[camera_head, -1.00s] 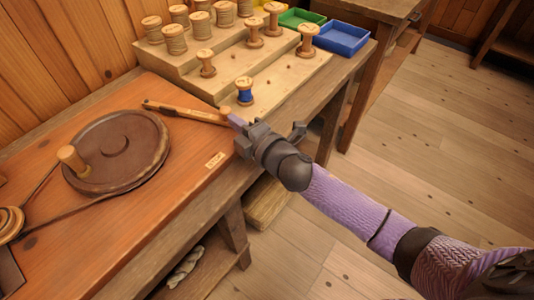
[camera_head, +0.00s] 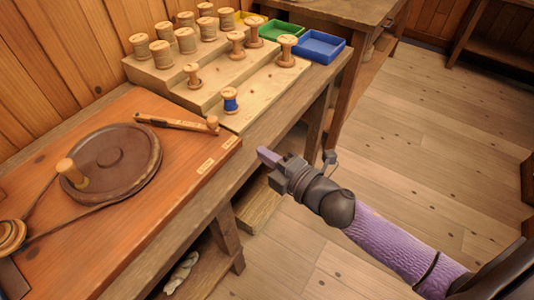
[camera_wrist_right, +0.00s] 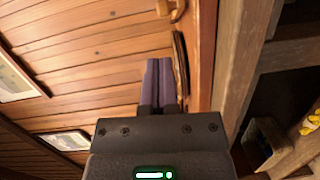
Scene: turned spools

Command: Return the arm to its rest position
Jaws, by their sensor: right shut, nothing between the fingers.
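My right arm comes in from the lower right in the head view, with a purple sleeve-like forearm and a dark wrist. My right gripper (camera_head: 268,157) is off the front edge of the bench, apart from the spools and the bench top. In the right wrist view its two purple fingers (camera_wrist_right: 158,82) lie together with nothing between them. My left gripper is in neither view.
A stepped wooden rack (camera_head: 262,92) holds several spools, including a blue-wound spool (camera_head: 230,100) on its lowest step. Yellow, green (camera_head: 278,30) and blue (camera_head: 319,46) trays stand behind. A wheel (camera_head: 118,160) sits on the bench (camera_head: 196,160). Open floor (camera_head: 430,150) lies to the right.

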